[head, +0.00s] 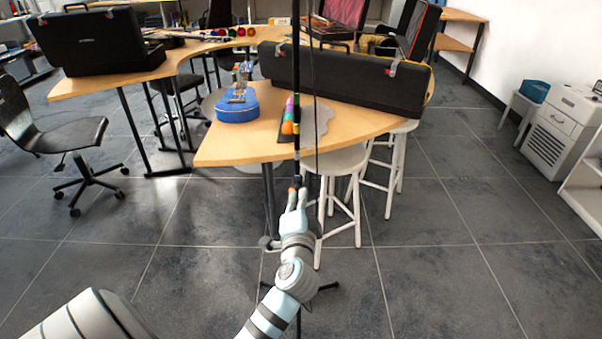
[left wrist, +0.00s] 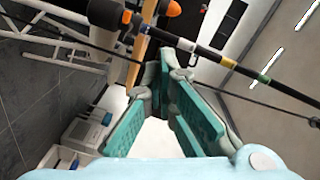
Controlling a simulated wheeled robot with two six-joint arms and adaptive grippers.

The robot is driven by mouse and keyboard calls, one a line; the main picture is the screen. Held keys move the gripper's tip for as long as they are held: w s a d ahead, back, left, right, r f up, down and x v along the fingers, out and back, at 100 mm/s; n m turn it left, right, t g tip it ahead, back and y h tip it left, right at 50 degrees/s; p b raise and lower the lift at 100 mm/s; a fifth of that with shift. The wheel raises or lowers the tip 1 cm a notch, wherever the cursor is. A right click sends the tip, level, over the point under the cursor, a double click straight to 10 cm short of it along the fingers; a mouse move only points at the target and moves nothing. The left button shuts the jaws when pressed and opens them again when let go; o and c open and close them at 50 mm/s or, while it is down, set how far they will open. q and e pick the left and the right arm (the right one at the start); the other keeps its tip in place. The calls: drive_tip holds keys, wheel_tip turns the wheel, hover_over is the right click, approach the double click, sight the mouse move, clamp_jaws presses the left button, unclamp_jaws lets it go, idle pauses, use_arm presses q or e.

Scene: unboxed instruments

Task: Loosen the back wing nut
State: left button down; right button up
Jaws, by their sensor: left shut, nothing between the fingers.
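A thin upright black pole (head: 296,70) with coloured bands stands in front of the curved table. In the left wrist view the pole (left wrist: 225,58) runs slantwise beyond my fingers. A dark fitting with orange ends (left wrist: 125,16) sits on it, and another orange piece (left wrist: 174,8) shows at the top edge. These look like wing nuts, but I cannot tell which is the back one. My left gripper (head: 296,190) is just below a small orange spot on the pole. Its fingertips (left wrist: 165,66) are together and hold nothing. My right gripper is out of view.
A black chair (head: 60,135) is at the left.

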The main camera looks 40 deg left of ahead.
use_arm(q)
wheel_tip(320, 180, up, 6)
drive_tip(key=n+p, duration=0.3)
drive_tip(key=p, duration=0.1)
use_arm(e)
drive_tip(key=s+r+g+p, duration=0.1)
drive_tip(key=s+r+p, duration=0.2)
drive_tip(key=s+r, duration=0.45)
use_arm(q)
drive_tip(key=n+g+h+b, duration=0.15)
drive_tip(key=n+b, duration=0.25)
drive_tip(key=n, duration=0.7)
hover_over(297, 189)
drive_tip(key=s+d, duration=0.1)
drive_tip(key=d, duration=0.2)
wheel_tip(297, 189, down, 4)
drive_tip(key=f, duration=0.1)
drive_tip(key=shift+w+a+f+b, duration=0.1)
drive_tip(key=shift+f+b, duration=0.35)
drive_tip(key=shift+f, duration=0.45)
drive_tip(key=shift+w+a+f+b, duration=0.1)
drive_tip(key=shift+f+b, duration=0.3)
drive_tip(key=shift+f, duration=0.45)
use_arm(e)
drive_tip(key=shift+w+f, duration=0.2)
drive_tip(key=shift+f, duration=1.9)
